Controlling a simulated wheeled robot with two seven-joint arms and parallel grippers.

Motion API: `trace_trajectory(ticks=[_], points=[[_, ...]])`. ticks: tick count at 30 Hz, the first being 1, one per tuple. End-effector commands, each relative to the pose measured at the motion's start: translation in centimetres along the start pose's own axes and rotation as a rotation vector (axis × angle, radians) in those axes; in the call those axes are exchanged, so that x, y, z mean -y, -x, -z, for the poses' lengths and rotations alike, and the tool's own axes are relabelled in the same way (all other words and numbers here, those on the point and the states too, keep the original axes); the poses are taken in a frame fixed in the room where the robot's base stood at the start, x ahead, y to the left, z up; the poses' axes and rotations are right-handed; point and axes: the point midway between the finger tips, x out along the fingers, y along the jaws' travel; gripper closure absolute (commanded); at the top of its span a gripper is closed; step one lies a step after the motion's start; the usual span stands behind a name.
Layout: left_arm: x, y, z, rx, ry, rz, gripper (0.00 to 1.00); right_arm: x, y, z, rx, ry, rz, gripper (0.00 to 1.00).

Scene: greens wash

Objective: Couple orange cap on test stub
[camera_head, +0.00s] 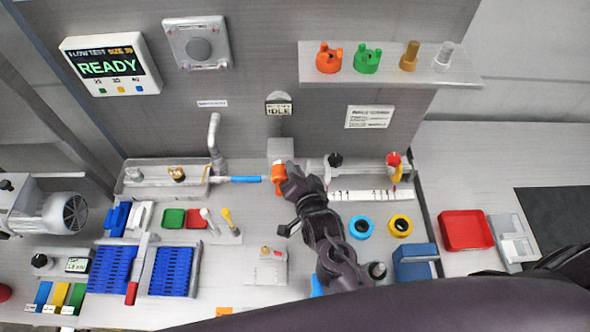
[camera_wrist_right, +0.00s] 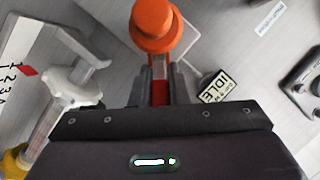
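A smooth orange cap (camera_head: 278,174) is at the fingertips of my right gripper (camera_head: 290,176), in front of the grey block under the IDLE display. In the right wrist view the orange cap (camera_wrist_right: 155,28) has a round end and a wider body. The two fingers (camera_wrist_right: 160,80) are close together with a narrow gap, and they meet the cap's near side. The test stub is hidden or not distinct, so I cannot tell whether the cap sits on it. A second orange piece (camera_head: 329,60), with lugs, stands on the wall shelf. My left gripper is not in view.
The IDLE display (camera_head: 278,108) is above the block. A blue-tipped hose (camera_head: 244,179) lies just left of the cap. A shelf (camera_head: 390,82) also holds green, brass and clear pieces. Blue and yellow rings (camera_head: 400,225) lie right of my forearm. A red tray (camera_head: 466,230) is farther right.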

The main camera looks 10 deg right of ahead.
Motion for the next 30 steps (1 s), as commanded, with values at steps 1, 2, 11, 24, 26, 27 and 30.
trace_trajectory(ticks=[1, 2, 11, 24, 26, 27, 30], points=[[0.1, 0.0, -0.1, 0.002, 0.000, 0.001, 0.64, 0.0, 0.0, 0.0, 0.000, 0.000, 0.000, 0.94], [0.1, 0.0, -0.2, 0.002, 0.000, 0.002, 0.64, 0.0, 0.0, 0.0, 0.000, 0.000, 0.000, 0.98], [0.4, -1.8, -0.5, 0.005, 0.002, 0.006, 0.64, -0.2, -0.1, -0.7, -0.070, -0.006, 0.003, 1.00], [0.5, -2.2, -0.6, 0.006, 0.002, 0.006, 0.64, 0.0, 0.2, -0.4, -0.127, 0.000, -0.001, 0.82], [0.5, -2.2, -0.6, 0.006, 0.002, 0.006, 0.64, 0.0, 0.2, -0.4, -0.127, 0.000, -0.001, 0.74], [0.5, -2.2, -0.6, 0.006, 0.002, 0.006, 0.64, 0.0, 0.2, -0.4, -0.127, 0.000, -0.001, 0.69], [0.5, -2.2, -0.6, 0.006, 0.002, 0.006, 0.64, 0.0, 0.2, -0.4, -0.127, 0.000, 0.000, 0.64]])
